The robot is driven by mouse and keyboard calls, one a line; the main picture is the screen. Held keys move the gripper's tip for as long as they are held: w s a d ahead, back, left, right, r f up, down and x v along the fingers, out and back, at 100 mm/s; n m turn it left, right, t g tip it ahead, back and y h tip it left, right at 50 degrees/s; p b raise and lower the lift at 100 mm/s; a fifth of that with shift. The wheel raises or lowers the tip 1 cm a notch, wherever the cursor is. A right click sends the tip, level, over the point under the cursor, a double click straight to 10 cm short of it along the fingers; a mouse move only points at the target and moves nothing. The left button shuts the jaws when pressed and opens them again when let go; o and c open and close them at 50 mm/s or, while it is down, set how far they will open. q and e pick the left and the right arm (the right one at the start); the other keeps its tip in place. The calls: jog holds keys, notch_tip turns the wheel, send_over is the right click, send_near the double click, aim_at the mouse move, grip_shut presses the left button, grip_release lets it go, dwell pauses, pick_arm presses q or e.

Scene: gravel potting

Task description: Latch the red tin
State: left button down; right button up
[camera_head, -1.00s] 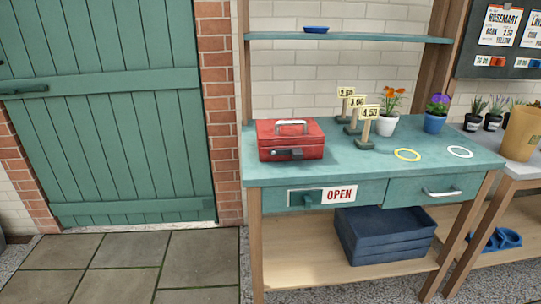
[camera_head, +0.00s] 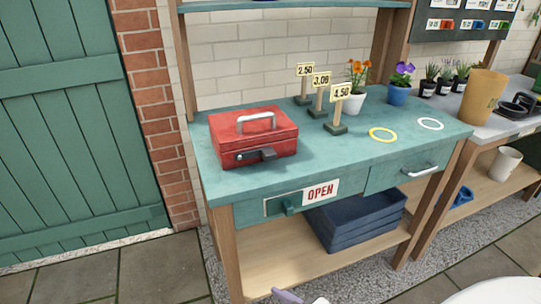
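The red tin (camera_head: 228,139) stands upright on the left part of the teal bench top (camera_head: 330,168). Its lid looks down, with a light grey handle (camera_head: 257,122) on top. A dark latch (camera_head: 263,154) with a grey end is on the front face and appears to stick out from it; I cannot tell whether it is fastened.
Price signs (camera_head: 319,92) stand behind and right of the tin. Beyond are an orange-flowered pot (camera_head: 355,102), a purple-flowered pot (camera_head: 398,95), a yellow ring (camera_head: 383,134) and a white ring (camera_head: 430,124). An OPEN sign (camera_head: 321,191) hangs on the drawer front.

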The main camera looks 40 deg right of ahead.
jog(key=w+d+r+m+t+h, duration=0.1)
jog(key=w+d+r+t, duration=0.1)
jog(key=w+d+r, duration=0.3)
jog(key=w+d+r+m+t+h, duration=0.1)
jog(key=w+d+r+t+h, duration=0.15)
jog(key=r, duration=0.55)
jog(key=m+t+h+b, duration=0.1)
jog(key=m+t+h, duration=0.1)
send_near(271, 158)
jog(key=shift+y, duration=0.25)
jog(key=x, duration=0.8)
jog(key=shift+d+r, duration=0.1)
jog(key=shift+d, duration=0.1)
jog(key=shift+w+d, duration=0.1)
jog(key=shift+w, duration=0.45)
grip_shut()
